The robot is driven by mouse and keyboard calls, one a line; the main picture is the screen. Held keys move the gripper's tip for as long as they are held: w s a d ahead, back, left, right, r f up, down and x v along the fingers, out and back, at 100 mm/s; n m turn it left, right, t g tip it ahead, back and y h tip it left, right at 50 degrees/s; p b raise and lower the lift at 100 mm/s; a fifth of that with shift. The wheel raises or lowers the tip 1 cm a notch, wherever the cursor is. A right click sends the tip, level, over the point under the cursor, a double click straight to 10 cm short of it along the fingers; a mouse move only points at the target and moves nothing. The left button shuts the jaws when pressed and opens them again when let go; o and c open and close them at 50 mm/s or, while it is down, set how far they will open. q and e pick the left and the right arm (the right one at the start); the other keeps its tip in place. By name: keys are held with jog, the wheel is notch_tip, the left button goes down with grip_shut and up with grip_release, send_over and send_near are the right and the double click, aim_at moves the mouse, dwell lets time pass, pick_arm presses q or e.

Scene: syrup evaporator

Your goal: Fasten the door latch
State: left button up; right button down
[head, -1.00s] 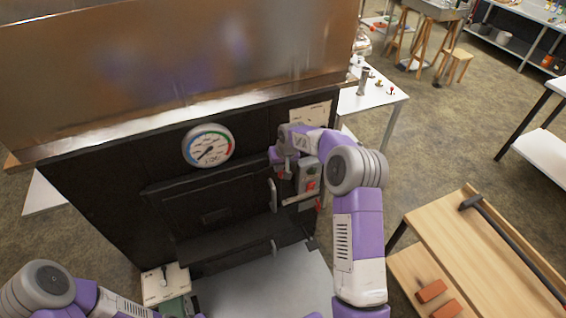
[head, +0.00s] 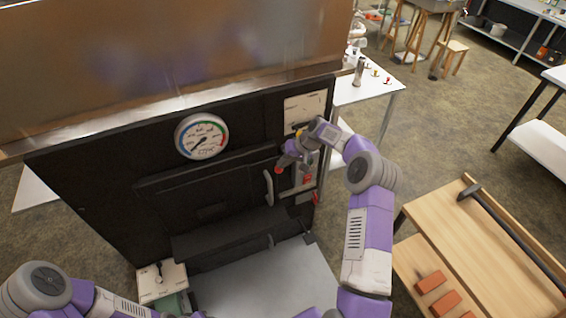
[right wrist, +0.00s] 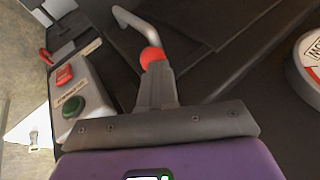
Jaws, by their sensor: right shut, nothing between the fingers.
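The black firebox door (head: 215,197) is in the front of the evaporator and looks flush or nearly so. Its grey bar handle (head: 268,187) stands at its right edge and also shows in the right wrist view (right wrist: 138,24). A red ball knob (right wrist: 152,56), apparently the latch's, is directly beyond my right fingertips (right wrist: 156,82); contact is unclear. In the head view the knob (head: 279,171) is just below my right gripper (head: 286,161), which is shut and empty. The latch's arm is mostly hidden. My left arm is at lower left; its gripper is not seen.
A control box (right wrist: 75,90) with red and green buttons is close beside my right gripper. A round gauge (head: 201,137) is above the door. A wooden bench (head: 470,240) with a hammer and bricks stands at right. A grey metal plate (head: 265,275) lies below the door.

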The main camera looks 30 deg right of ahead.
dwell(0.4)
jog(key=w+a+r+p+v, duration=0.1)
jog(key=p+v, duration=0.1)
jog(key=v, duration=1.1)
jog(key=shift+p, duration=0.4)
